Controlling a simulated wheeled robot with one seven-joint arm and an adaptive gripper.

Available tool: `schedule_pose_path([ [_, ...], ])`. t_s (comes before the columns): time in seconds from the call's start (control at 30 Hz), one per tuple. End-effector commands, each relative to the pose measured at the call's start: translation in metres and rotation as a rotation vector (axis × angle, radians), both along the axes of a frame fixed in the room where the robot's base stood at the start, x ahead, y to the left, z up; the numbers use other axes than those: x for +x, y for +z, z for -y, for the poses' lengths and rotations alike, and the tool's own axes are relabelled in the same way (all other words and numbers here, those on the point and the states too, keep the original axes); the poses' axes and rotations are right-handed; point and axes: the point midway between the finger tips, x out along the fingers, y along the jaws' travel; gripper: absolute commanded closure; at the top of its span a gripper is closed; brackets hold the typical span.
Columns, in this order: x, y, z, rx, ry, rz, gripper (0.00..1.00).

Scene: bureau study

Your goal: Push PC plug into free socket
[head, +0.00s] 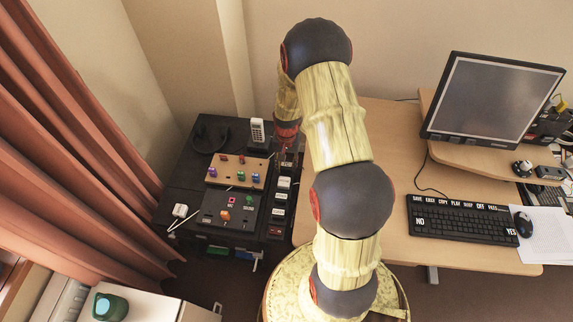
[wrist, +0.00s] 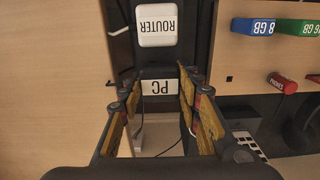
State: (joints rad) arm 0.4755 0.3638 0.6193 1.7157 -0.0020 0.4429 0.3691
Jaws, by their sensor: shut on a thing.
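The PC plug (wrist: 158,87), a pale block lettered PC that reads upside down, shows between the fingertips in the wrist view. My gripper (wrist: 163,92) is shut on it. It is over the dark strip, and I cannot tell whether the plug touches it. In the head view my gripper (head: 287,158) is at the back right of the black cabinet, small and partly hidden by my arm. The power strip (head: 272,232) runs along the cabinet's right edge with several white-labelled pieces. The free socket cannot be made out.
A white ROUTER block (wrist: 157,25) sits just beyond the PC plug. A wooden board with coloured pieces (head: 238,170), a black panel (head: 229,211) and a phone (head: 257,131) occupy the cabinet. The desk (head: 386,150) stands close on the right, with a keyboard (head: 462,220).

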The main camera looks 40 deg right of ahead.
Motion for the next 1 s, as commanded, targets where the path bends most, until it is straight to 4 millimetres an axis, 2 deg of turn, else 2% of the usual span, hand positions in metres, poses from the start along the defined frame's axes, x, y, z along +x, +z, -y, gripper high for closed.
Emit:
schedule_pose_path([
  [1.0,0.0,-0.011,0.0,0.0,0.0,0.0,0.89],
])
